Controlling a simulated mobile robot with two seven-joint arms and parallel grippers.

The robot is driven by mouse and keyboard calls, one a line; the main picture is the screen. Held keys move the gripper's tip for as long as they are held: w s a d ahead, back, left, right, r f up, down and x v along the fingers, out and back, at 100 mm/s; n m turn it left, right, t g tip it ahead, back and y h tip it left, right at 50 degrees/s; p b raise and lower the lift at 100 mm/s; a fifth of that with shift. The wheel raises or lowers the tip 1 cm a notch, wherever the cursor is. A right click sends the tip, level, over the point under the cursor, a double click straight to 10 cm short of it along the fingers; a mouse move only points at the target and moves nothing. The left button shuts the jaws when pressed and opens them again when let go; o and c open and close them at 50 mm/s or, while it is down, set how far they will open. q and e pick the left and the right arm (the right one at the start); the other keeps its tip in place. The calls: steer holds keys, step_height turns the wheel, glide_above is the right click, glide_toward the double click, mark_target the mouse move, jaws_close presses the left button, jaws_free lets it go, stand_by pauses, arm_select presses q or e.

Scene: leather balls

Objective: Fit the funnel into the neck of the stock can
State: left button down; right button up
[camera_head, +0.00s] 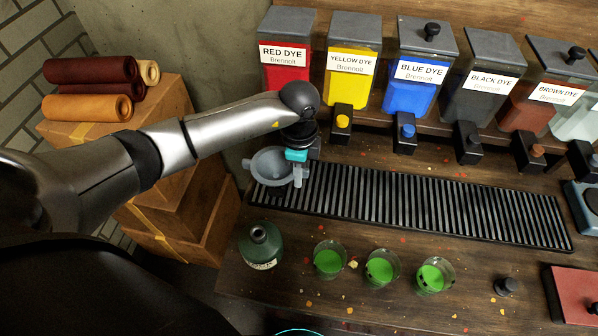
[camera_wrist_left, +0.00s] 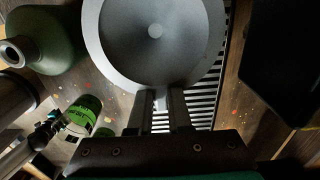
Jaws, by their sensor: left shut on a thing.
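The grey funnel (camera_head: 270,163) is held by my left gripper (camera_head: 297,170) above the left end of the slatted drip tray. In the left wrist view the funnel (camera_wrist_left: 180,62) fills the top middle, its wide side facing the camera, and the fingers (camera_wrist_left: 160,108) are shut at its near edge. The stock can (camera_head: 260,242) is dark green with a narrow open neck and stands on the bench's front left, apart from the funnel. The can also shows at the left of the wrist view (camera_wrist_left: 55,38). My right gripper is not in either view.
Glasses of green liquid (camera_head: 381,267) stand right of the can. The slatted drip tray (camera_head: 420,200) runs along the bench under several dye dispensers (camera_head: 411,82). A dark stopper (camera_head: 505,286) and a red book-like block (camera_head: 575,292) are at front right.

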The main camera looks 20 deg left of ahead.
arm_select(q)
steer(key=shift+r+p, duration=1)
steer(key=shift+r, duration=0.2)
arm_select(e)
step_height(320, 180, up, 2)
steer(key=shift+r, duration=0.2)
